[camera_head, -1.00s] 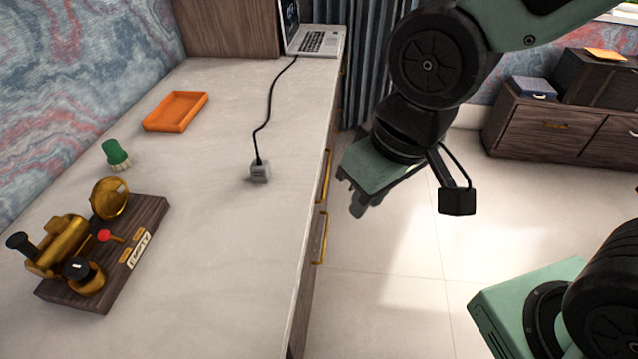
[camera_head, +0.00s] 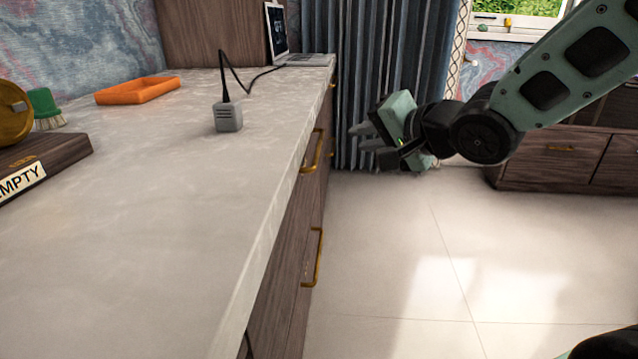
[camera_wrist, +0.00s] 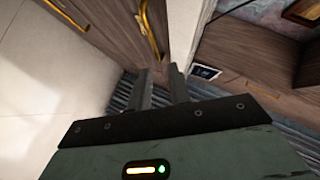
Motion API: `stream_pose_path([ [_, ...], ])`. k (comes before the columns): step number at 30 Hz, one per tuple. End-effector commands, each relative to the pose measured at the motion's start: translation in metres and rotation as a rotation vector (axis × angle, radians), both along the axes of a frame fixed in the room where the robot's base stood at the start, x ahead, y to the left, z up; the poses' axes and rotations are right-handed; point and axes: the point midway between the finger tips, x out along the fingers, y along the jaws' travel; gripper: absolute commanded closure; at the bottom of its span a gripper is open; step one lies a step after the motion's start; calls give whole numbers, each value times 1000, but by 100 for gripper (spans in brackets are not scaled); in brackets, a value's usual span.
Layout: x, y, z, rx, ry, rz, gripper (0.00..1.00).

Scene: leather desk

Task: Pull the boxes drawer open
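The desk's wooden front (camera_head: 285,265) has drawers with brass handles. One handle (camera_head: 314,257) is nearer and another (camera_head: 312,150) is farther along. Both drawer fronts look closed. I see no label telling which is the boxes drawer. My gripper (camera_head: 361,137) is in the aisle right of the far handle, fingers pointing left towards the desk and apart from it. In the wrist view, my gripper (camera_wrist: 160,78) has its two fingers parted with nothing between them. A brass handle (camera_wrist: 149,25) lies beyond the fingertips, and another (camera_wrist: 65,14) is at upper left.
The desktop (camera_head: 150,230) holds a grey plug block (camera_head: 228,117) with a black cable, an orange tray (camera_head: 138,91), a green brush (camera_head: 45,105) and a laptop (camera_head: 290,45). A curtain (camera_head: 360,60) hangs behind. The floor (camera_head: 400,270) beside the desk is clear.

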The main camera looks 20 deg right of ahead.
Motion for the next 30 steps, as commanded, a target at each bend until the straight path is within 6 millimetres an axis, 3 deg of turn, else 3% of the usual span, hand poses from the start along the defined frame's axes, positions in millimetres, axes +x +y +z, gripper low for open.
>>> stream_pose_path([
  [1,4,-7,-28,54,-23,-19,80],
  [9,11,-27,-56,308,-107,-46,80],
  [19,15,-30,-53,390,-122,-39,80],
  [30,33,-22,-53,392,-118,-36,80],
])
